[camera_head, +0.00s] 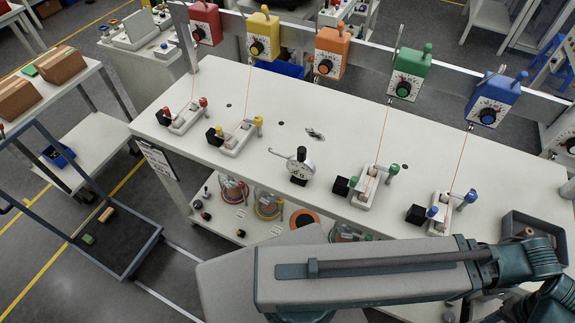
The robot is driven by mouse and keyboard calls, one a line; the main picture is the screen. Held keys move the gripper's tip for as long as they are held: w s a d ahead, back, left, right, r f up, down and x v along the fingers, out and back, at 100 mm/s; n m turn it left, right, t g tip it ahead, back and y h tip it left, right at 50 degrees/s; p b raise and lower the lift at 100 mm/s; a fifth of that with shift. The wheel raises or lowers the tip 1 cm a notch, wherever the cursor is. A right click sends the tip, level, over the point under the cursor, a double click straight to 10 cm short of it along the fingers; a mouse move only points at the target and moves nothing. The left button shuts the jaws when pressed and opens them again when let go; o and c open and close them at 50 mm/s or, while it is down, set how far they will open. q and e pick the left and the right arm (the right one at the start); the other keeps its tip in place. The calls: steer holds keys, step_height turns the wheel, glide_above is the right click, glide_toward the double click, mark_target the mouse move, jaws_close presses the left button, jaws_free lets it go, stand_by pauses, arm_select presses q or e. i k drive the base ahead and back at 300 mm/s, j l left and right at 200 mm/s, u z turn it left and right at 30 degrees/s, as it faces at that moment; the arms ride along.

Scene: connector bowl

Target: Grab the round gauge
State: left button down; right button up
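The round gauge (301,164) has a pale dial face and a black base. It stands upright near the front edge of the white workbench (345,140), about the middle of the picture. Nothing holds it and no gripper is near it. One of my arms stretches across the bottom right, in front of the bench, but its gripper is not visible. My other gripper is also out of view.
Small fixtures with coloured knobs, one with yellow knobs (240,135) and one with green knobs (369,184), flank the gauge. Coloured boxes, such as the orange one (331,52), hang above the bench's back. A grey bin (541,232) sits at the right end.

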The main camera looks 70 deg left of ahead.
mark_target(303, 170)
steer(key=u, duration=2.3)
steer(key=j+z, duration=0.2)
steer(key=k+j+z, duration=0.15)
steer(key=j, duration=0.2)
steer(key=i, duration=0.35)
